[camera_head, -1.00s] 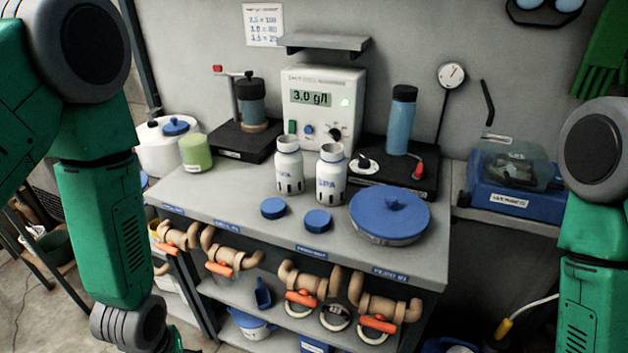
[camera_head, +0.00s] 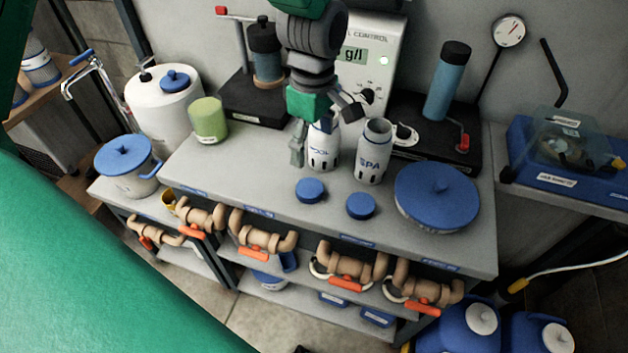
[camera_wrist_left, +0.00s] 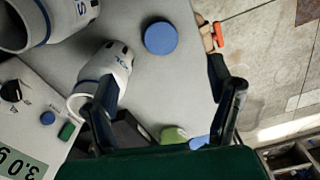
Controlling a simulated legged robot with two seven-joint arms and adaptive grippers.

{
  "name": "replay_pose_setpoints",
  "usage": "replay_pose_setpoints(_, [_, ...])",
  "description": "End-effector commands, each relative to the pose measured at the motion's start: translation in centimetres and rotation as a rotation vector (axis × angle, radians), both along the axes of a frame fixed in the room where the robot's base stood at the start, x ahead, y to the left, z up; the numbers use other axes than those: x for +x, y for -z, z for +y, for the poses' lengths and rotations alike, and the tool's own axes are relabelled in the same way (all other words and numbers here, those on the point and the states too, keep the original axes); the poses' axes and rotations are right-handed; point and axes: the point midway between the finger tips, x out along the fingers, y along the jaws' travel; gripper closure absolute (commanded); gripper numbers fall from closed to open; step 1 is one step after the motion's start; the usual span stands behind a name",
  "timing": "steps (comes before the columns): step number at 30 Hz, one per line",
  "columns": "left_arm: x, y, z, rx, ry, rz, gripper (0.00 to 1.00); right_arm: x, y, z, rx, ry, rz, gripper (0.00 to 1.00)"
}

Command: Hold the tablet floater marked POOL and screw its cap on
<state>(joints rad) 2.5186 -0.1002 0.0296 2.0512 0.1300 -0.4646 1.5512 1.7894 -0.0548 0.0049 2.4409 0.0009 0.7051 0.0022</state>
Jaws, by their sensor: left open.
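The white floater marked POOL (camera_head: 322,157) stands upright on the bench, its upper part hidden behind my left gripper (camera_head: 324,134). The left gripper is open, with its fingers spread near the floater's top. In the left wrist view the POOL floater (camera_wrist_left: 117,68) shows beside one finger of the open gripper (camera_wrist_left: 162,75), and that finger overlaps its rim. I cannot tell whether they touch. Two blue caps lie flat on the bench, one in front of POOL (camera_head: 310,190) and one in front of SPA (camera_head: 361,206). My right gripper is out of view.
An open white floater marked SPA (camera_head: 372,155) stands close on the right of POOL. A large blue lid (camera_head: 437,195) lies at the bench's right. The control box (camera_head: 377,60) is behind, a green jar (camera_head: 208,120) to the left. The front left bench is clear.

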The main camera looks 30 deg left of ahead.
Motion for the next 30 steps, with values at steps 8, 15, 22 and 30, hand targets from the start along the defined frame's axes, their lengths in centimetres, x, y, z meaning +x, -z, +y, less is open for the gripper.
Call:
replay_pose_setpoints(8, [0.0,1.5,0.6,-0.006,0.001,0.004,0.25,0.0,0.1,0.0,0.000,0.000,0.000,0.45])
replay_pose_setpoints(15, [-0.1,6.3,0.8,-0.009,0.001,0.006,0.25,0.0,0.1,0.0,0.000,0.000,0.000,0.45])
replay_pose_setpoints(22, [0.0,8.7,0.6,-0.006,0.002,0.000,0.25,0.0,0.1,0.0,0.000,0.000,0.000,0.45])
replay_pose_setpoints(30, [0.0,8.8,0.4,-0.004,0.002,-0.001,0.25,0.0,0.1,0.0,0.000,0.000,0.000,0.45])
